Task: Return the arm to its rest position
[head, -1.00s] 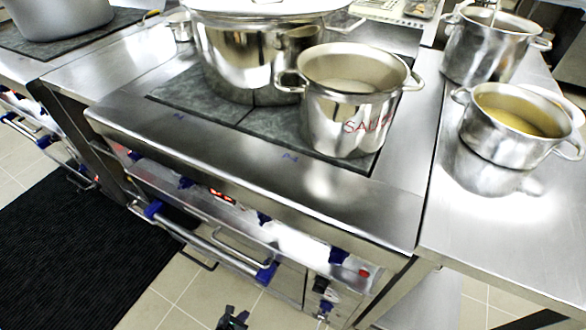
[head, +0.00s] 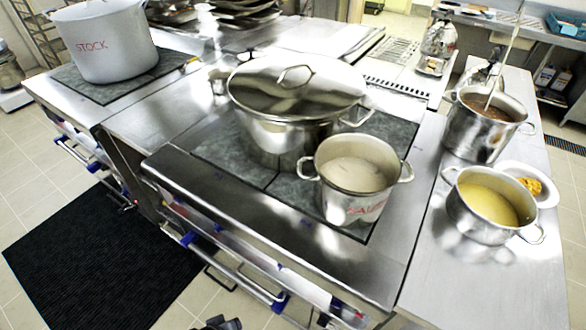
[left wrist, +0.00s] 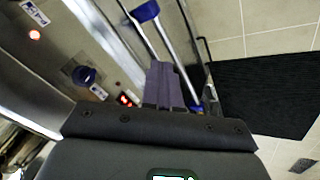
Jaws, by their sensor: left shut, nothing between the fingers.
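My left gripper (left wrist: 165,88) is in the left wrist view, its two dark fingers closed together with nothing between them. It is in front of the stove's front panel, which has a blue knob (left wrist: 84,75) and a handle bar with a blue end (left wrist: 145,12). In the head view only a dark piece of my arm (head: 218,323) shows at the bottom edge, low in front of the stove. My right gripper is in neither view.
The stove top carries a large lidded pot (head: 285,135) and a pot with red lettering (head: 345,185). Pots of yellow (head: 485,225) and brown (head: 480,135) contents stand on the right counter. A STOCK pot (head: 105,50) stands back left. A black mat (head: 100,255) lies on the floor.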

